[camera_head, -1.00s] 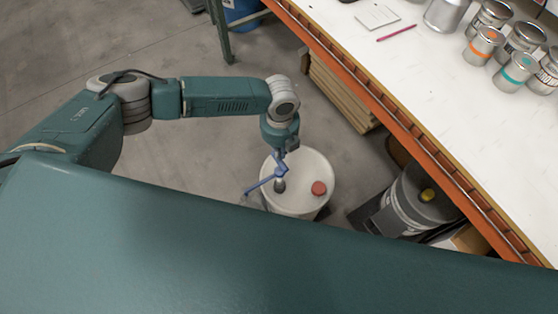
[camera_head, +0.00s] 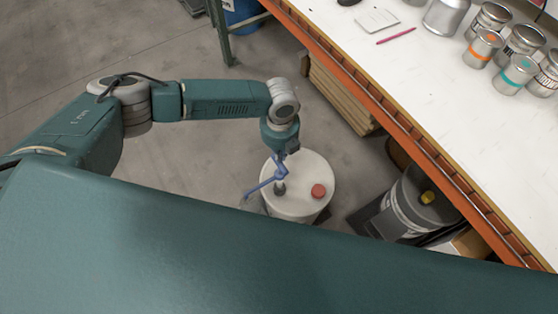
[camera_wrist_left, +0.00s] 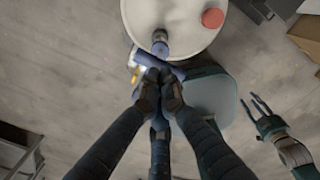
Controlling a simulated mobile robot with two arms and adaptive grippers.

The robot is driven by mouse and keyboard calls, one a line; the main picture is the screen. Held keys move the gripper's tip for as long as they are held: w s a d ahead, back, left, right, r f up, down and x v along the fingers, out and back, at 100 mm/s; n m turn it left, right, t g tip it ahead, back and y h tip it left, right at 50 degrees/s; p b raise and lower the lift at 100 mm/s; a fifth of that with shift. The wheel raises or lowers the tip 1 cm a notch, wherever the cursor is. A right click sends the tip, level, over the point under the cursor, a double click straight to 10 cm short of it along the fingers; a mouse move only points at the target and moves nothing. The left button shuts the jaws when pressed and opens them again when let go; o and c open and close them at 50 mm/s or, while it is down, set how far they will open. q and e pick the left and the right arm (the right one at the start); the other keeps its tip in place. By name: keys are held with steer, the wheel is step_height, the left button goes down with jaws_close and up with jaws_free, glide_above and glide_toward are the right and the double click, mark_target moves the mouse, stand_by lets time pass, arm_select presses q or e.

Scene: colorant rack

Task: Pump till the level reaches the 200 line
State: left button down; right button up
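A white drum (camera_head: 311,167) with a red cap (camera_head: 318,191) stands on the floor. A blue pump (camera_head: 266,184) rises from its top, with its spout pointing left over a partly visible clear container (camera_head: 251,203). My left gripper (camera_wrist_left: 160,88) is closed around the blue pump handle (camera_wrist_left: 172,71) in the left wrist view. In the head view this gripper (camera_head: 284,158) is small, above the drum. The 200 line and the liquid level cannot be made out. My right gripper (camera_wrist_left: 255,106) shows at the right of the wrist view, fingers apart and empty.
A white-topped bench (camera_head: 420,85) with an orange edge runs along the right, holding several cans. A grey bucket (camera_head: 405,207) with a yellow cap stands under it. Stacked boards (camera_head: 340,95) lie below the bench. The floor at left is clear.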

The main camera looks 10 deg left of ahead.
mark_target(280, 167)
stand_by(0.3)
arm_select(q)
steer(key=shift+f+b, duration=2.75)
steer(key=shift+f, duration=0.95)
step_height(280, 167, up, 8)
steer(key=p, duration=0.7)
steer(key=shift+f, duration=0.25)
steer(key=shift+f, duration=0.1)
steer(key=shift+f+b, duration=3.05)
steer(key=shift+f, duration=0.65)
step_height(280, 167, up, 8)
steer(key=p, duration=0.7)
steer(key=shift+f, duration=0.3)
